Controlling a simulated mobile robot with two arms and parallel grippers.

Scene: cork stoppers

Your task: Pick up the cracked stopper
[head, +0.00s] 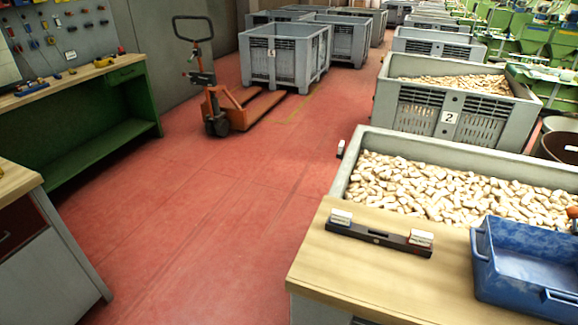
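A large grey bin (345,183) at the right is filled with many pale cork stoppers (450,190). No cracked stopper can be told apart among them at this size. Another grey bin (383,100) behind it, with a label reading 2, also holds stoppers. Neither of my grippers shows in the head view.
A wooden worktop (345,270) in front of the near bin carries a dark bar-shaped tool (378,236), two small light blocks (341,217) (421,238) and a blue crate (520,275). An orange pallet truck (232,112) stands farther back. The red floor (220,230) between the benches is clear.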

